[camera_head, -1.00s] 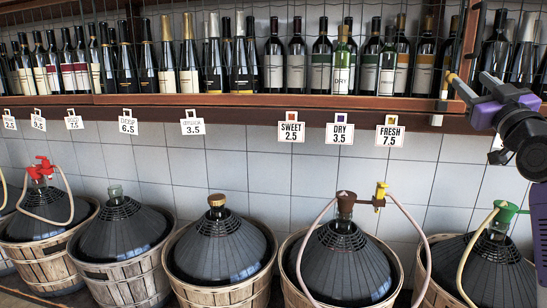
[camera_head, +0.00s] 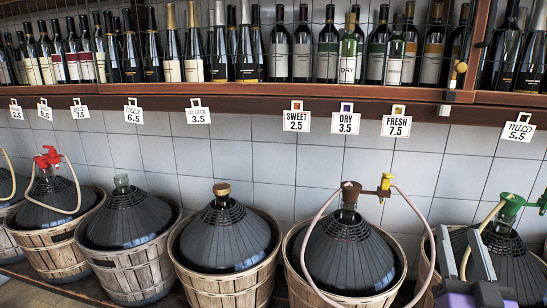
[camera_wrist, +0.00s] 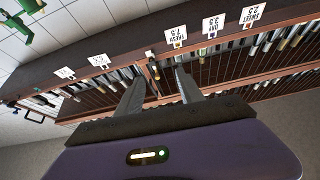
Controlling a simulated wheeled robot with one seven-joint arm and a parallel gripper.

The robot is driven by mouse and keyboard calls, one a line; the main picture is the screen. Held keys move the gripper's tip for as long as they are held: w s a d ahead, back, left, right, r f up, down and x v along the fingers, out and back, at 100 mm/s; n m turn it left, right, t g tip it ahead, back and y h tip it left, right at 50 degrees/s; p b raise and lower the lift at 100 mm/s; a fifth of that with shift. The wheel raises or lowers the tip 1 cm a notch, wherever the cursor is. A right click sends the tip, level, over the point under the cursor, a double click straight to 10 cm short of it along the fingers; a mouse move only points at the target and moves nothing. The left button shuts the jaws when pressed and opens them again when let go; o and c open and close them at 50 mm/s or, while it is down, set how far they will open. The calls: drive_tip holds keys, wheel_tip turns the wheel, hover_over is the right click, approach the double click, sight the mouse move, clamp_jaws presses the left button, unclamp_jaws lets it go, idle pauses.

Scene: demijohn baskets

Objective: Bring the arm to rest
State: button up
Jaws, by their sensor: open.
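In the wrist view my gripper (camera_wrist: 160,76) has its two grey fingers spread apart, with nothing between them. Beyond the fingers are the bottle shelf and its price tags, seen upside down. In the head view a purple and grey part of my arm (camera_head: 470,275) stands low at the right. It is in front of the rightmost demijohn and covers part of it.
A wooden shelf (camera_head: 250,104) of bottles runs across the top, with a green DRY bottle (camera_head: 348,58) at its front. Below stand several basketed demijohns, including one with a brown stopper and yellow tap (camera_head: 385,185). The tiled wall between is clear except for hanging tags.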

drive_tip(key=s+a+f+n+g+y, duration=0.1)
drive_tip(key=s+a+f, duration=0.4)
drive_tip(key=s, duration=0.7)
drive_tip(key=s+a+f+n+g+y, duration=0.2)
drive_tip(key=s+a+f, duration=0.4)
drive_tip(key=s+f, duration=0.3)
drive_tip(key=s+a+f+n+g+y, duration=0.1)
drive_tip(key=s+a+f+g+y, duration=0.3)
drive_tip(key=s, duration=1.1)
wheel_tip(320, 180, down, 3)
drive_tip(key=shift+s+a+f+b, duration=0.2)
drive_tip(key=shift+s+a+b, duration=0.1)
drive_tip(key=shift+a, duration=0.8)
drive_tip(key=shift+c, duration=0.4)
